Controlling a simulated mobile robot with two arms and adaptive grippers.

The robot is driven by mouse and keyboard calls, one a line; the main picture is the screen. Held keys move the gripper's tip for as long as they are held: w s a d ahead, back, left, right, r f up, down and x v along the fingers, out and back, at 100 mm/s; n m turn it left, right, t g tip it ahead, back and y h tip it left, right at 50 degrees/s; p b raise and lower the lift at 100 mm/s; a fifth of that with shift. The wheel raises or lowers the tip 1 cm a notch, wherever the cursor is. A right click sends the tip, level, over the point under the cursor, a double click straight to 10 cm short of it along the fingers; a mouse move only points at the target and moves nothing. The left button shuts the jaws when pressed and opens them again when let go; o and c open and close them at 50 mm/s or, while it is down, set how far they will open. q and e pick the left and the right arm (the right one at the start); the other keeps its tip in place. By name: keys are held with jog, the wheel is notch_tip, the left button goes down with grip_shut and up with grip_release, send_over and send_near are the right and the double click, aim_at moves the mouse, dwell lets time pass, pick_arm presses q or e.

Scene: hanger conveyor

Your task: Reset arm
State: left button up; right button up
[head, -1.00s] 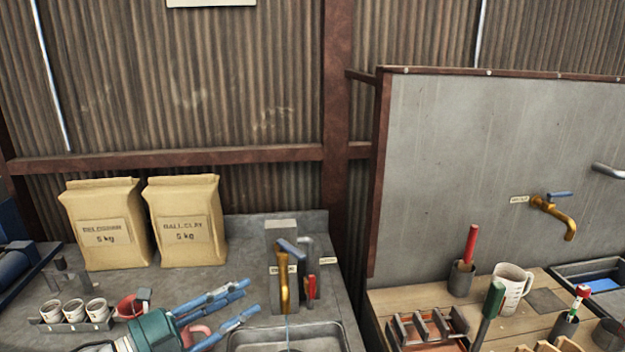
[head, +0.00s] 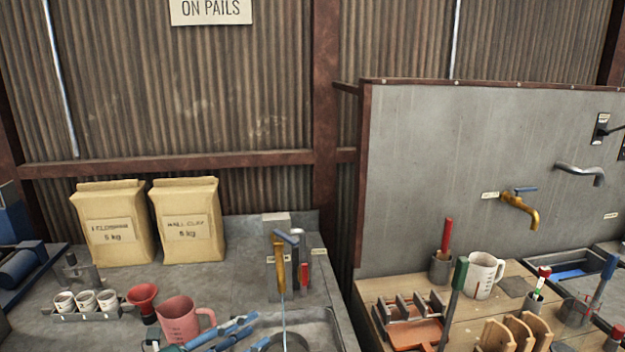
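My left gripper (head: 247,325) is low in the head view, at the front edge of the grey counter. Its blue fingers point right and look apart, with nothing seen between them. Its body is mostly cut off by the bottom edge. A pink measuring jug (head: 180,322) stands upright just behind the fingers, its handle to the right. I cannot tell whether the fingers touch it. My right gripper is not in view.
A brass tap (head: 279,262) runs a thin stream into the sink (head: 325,325). Two paper sacks (head: 187,250), a red funnel (head: 142,297) and small cups (head: 86,301) stand at left. The wooden bench (head: 385,290) at right is crowded with tools.

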pick_arm(q)
jog(key=s+f+n+g+y, duration=0.2)
jog(key=s+f+n+y, duration=0.5)
jog(key=f+n, duration=0.55)
jog(key=s+a+f+n+g+y, duration=0.1)
jog(key=s+a+f+n+g, duration=0.2)
jog(key=s, duration=0.4)
jog(key=s+a+f+n+g+y, duration=0.2)
jog(key=s+f+n, duration=0.15)
jog(key=s, duration=0.35)
jog(key=s+a+f+n+g+y, duration=0.1)
jog(key=s+a+f+n+g, duration=0.15)
jog(key=s+f, duration=0.55)
jog(key=f, duration=1.2)
jog(key=s+f, duration=0.3)
jog(key=f, duration=1.1)
jog(key=s+a+f+g, duration=0.1)
jog(key=s+f, duration=0.6)
jog(key=s, duration=0.1)
jog(key=s+a+f+g+b, duration=0.1)
jog(key=s+a+f, duration=0.1)
jog(key=s+f, duration=0.5)
jog(key=shift+s+a+f, duration=0.15)
jog(key=shift+s+a, duration=0.1)
jog(key=shift+s, duration=0.25)
